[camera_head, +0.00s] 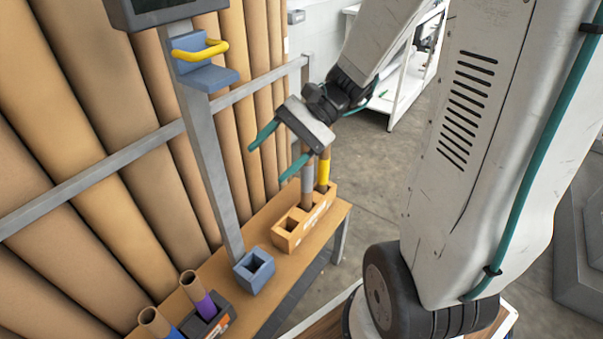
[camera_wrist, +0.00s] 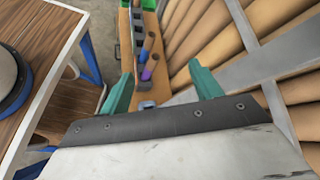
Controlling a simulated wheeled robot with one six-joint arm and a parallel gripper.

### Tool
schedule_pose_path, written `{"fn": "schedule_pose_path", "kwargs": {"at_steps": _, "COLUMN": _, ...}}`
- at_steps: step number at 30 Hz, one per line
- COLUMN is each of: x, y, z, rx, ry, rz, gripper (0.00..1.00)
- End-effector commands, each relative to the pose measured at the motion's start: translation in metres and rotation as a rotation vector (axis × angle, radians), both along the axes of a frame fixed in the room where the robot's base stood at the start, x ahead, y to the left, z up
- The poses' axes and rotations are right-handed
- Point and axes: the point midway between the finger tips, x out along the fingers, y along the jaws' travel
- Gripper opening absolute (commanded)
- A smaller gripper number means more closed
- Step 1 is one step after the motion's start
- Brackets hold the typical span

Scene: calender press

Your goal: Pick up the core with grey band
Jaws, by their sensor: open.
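The core with the grey band (camera_head: 307,186) stands upright in the orange-tan holder (camera_head: 287,238) on the bench in the head view. Its top is partly hidden by my gripper. My gripper (camera_head: 268,164) is open and empty, above and to the left of this core, with its green fingers pointing left and down. Its fingertips also show in the wrist view (camera_wrist: 160,70), where I cannot make out the grey-banded core. A core with a yellow band (camera_head: 323,173) stands just to the right of the grey-banded one, in the same holder.
The bench (camera_head: 262,302) also bears a blue-grey square socket (camera_head: 254,272) and a dark holder with a purple-banded core (camera_head: 204,302). A blue-banded core (camera_head: 155,322) stands left of it. A grey post (camera_head: 205,150) and rail run beside large brown rolls (camera_head: 75,110).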

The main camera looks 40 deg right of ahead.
Motion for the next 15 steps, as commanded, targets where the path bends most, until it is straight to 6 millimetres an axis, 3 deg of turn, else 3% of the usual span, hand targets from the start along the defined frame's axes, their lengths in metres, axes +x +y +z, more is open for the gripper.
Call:
{"fn": "schedule_pose_path", "kwargs": {"at_steps": 5, "x": 0.060, "y": -0.048, "z": -0.036, "rx": 0.286, "ry": 0.123, "rz": -0.359, "gripper": 0.64}}
{"fn": "schedule_pose_path", "kwargs": {"at_steps": 9, "x": 0.097, "y": -0.104, "z": -0.075, "rx": 0.487, "ry": 0.187, "rz": -0.656, "gripper": 0.64}}
{"fn": "schedule_pose_path", "kwargs": {"at_steps": 15, "x": 0.118, "y": -0.186, "z": -0.140, "rx": 0.700, "ry": 0.238, "rz": -1.032, "gripper": 0.64}}
